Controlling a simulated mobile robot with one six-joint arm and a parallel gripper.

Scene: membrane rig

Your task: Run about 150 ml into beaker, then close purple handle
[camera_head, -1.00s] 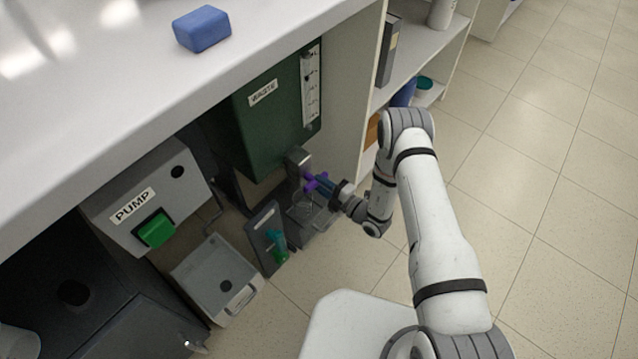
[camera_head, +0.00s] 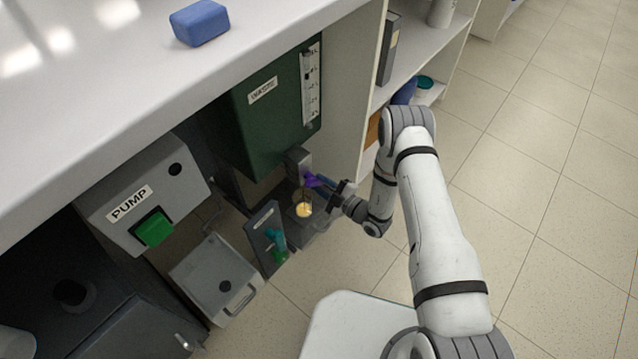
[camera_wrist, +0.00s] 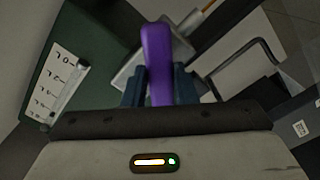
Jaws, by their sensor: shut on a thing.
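The purple handle (camera_head: 312,181) sits on the valve under the green WASTE tank (camera_head: 252,118). My gripper (camera_head: 325,186) is shut on the purple handle; in the wrist view the handle (camera_wrist: 158,65) stands between the two blue fingers. The beaker (camera_head: 302,211) stands below the valve and shows yellow-amber liquid. A thin dark stream seems to fall from the valve into it. The beaker's marks are too small to read, so its volume cannot be told. The beaker does not show clearly in the wrist view.
A grey PUMP box (camera_head: 145,195) with a green switch (camera_head: 154,229) is at left. A teal-green handle (camera_head: 277,246) on a dark plate and a grey container (camera_head: 215,275) are nearby. A blue block (camera_head: 200,24) lies on the bench. The floor at right is clear.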

